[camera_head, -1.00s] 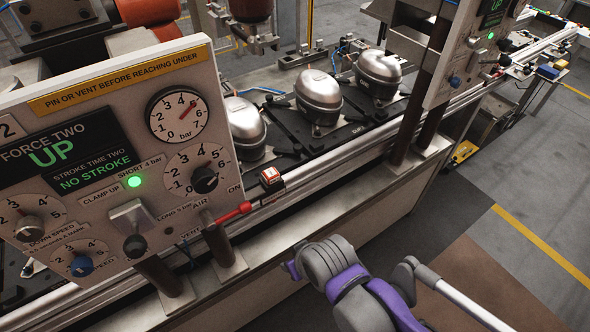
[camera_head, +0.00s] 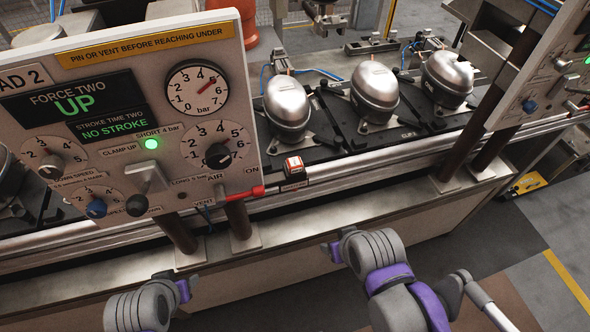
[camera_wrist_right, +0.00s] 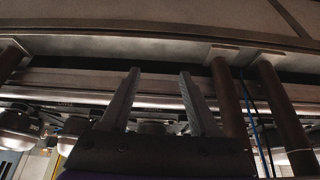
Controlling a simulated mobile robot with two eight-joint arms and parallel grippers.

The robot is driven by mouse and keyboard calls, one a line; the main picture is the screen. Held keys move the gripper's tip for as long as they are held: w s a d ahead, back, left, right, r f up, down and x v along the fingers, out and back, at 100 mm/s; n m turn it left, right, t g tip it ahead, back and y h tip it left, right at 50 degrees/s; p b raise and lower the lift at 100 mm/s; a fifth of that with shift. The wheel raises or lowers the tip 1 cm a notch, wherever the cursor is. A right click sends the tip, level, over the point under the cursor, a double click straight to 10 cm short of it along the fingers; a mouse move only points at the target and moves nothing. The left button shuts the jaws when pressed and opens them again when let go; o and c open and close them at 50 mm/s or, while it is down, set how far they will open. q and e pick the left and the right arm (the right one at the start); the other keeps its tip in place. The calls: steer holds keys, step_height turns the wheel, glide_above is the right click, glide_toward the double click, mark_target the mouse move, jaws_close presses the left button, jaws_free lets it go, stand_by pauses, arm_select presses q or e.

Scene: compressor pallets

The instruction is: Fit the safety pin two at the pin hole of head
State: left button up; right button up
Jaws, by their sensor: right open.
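The head two panel (camera_head: 120,110) stands at the left of the head view; its display reads FORCE TWO UP and NO STROKE. I cannot make out safety pin two or the pin hole in either view. My right gripper (camera_head: 333,252) is in front of the bench's front face, below the rail; in the right wrist view its two fingers (camera_wrist_right: 160,75) are apart with nothing between them. My left gripper (camera_head: 187,289) is low at the left, in front of the bench under the panel; its fingers are too small to read.
Several silver compressors (camera_head: 375,92) sit on black pallets behind the front rail. A red handle (camera_head: 250,192) sticks out at the panel's lower right, near a small red-and-white box (camera_head: 293,165). Brown posts (camera_head: 238,219) carry the panel. Another panel (camera_head: 540,75) stands at the right. Floor is clear at lower right.

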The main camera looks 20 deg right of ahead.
mark_target(294, 161)
arm_select(q)
steer(key=w+r+p, duration=0.4)
steer(key=r+p, duration=0.2)
steer(key=r, duration=0.2)
steer(key=shift+r+t, duration=0.3)
steer(key=shift+t, duration=0.1)
arm_select(e)
steer(key=w+a+r+g, duration=0.2)
steer(key=w+r, duration=0.5)
steer(key=r, duration=0.5)
steer(key=w+a+r+g, duration=0.3)
steer(key=w+r, duration=0.4)
steer(key=r, duration=0.6)
steer(key=shift+a+r, duration=0.3)
steer(key=shift+a, duration=0.45)
steer(key=shift+f+b, duration=0.45)
steer(key=shift+f, duration=0.4)
step_height(294, 161, down, 7)
steer(key=b, duration=0.3)
steer(key=shift+s+r, duration=0.1)
steer(key=shift+r, duration=0.05)
arm_select(q)
steer(key=s+f, duration=0.3)
steer(key=f, duration=0.3)
steer(key=shift+f+g+b, duration=0.2)
steer(key=shift+g+b, duration=0.1)
arm_select(e)
steer(key=shift+f, duration=0.4)
arm_select(q)
steer(key=shift+r, duration=0.2)
